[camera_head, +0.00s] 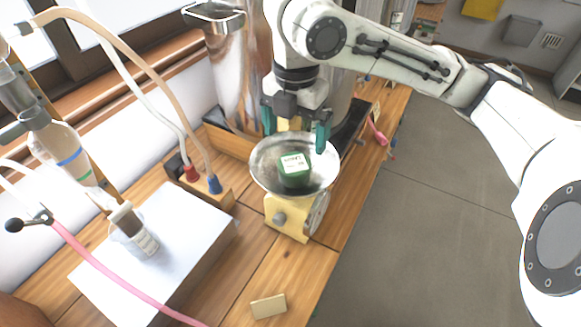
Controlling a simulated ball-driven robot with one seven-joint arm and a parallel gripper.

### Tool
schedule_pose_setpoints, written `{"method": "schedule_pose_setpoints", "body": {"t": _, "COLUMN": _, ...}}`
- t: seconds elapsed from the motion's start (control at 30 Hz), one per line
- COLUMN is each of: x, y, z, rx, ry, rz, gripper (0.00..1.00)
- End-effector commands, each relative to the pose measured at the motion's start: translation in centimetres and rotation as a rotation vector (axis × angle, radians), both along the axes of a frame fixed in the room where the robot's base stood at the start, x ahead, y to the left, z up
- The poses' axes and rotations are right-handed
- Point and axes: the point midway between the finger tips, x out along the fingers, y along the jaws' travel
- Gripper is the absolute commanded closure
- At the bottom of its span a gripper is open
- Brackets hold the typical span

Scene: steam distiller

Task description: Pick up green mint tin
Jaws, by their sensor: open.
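The green mint tin (294,177), with a white label on top, lies in the round metal pan (262,176) of a cream-yellow weighing scale. The scale (285,213) stands on the wooden bench. My gripper (296,136) is open and points down. Its two green fingertips are spread apart above the back part of the pan. The tin shows just below and in front of the fingers in the picture. Nothing shows between the fingers. The gap in height between fingers and tin is hard to tell from this one view.
A steel distiller vessel (230,75) stands behind the scale. A white box (185,235) with a beaker (135,240) is at left, near hoses with red and blue ends. A small tan block (268,306) lies in front. Grey floor lies right of the bench edge.

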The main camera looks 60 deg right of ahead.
Motion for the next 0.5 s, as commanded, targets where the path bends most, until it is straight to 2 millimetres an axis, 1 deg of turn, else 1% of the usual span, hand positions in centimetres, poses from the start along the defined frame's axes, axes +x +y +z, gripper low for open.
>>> {"method": "schedule_pose_setpoints", "body": {"t": 0.03, "x": 0.0, "y": 0.0, "z": -0.8, "rx": 0.002, "ry": 0.002, "rz": -0.001, "gripper": 0.0}}
{"method": "schedule_pose_setpoints", "body": {"t": 0.1, "x": 0.0, "y": 0.0, "z": -1.5, "rx": 0.002, "ry": 0.0, "rz": -0.001, "gripper": 0.0}}
{"method": "schedule_pose_setpoints", "body": {"t": 0.27, "x": 0.0, "y": 0.0, "z": -2.5, "rx": 0.001, "ry": 0.0, "rz": -0.001, "gripper": 0.0}}
{"method": "schedule_pose_setpoints", "body": {"t": 0.33, "x": 0.0, "y": -0.1, "z": -3.2, "rx": 0.001, "ry": 0.001, "rz": -0.001, "gripper": 0.0}}
{"method": "schedule_pose_setpoints", "body": {"t": 0.5, "x": 0.1, "y": -0.2, "z": -5.7, "rx": 0.002, "ry": 0.001, "rz": -0.002, "gripper": 0.0}}
